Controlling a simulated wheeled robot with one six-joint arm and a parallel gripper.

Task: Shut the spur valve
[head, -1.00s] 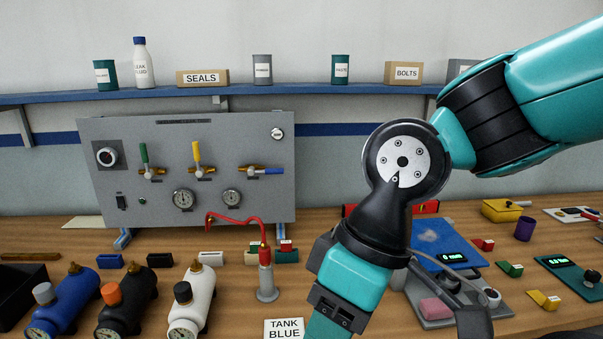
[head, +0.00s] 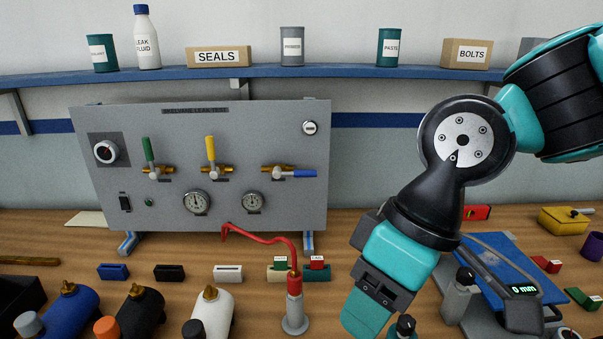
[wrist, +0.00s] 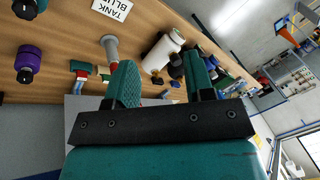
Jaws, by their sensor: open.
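A grey panel (head: 255,135) stands at the back of the bench with three brass valves. The green-handled valve (head: 149,152) and the yellow-handled valve (head: 211,152) have their levers pointing up. The blue-handled valve (head: 300,173) has its lever lying sideways to the right. The small labels under them are too small to read, so I cannot tell which is the spur valve. My gripper (head: 362,318) hangs right of and in front of the panel, pointing down, away from all three valves. In the wrist view its fingers (wrist: 160,72) are apart, with nothing between them.
A red hose (head: 265,239) runs from the panel to a grey post (head: 295,318), left of my gripper. Blue, black and white tanks (head: 212,310) are at front left. A blue plate device (head: 495,262) is to the right. A shelf (head: 270,73) runs above the panel.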

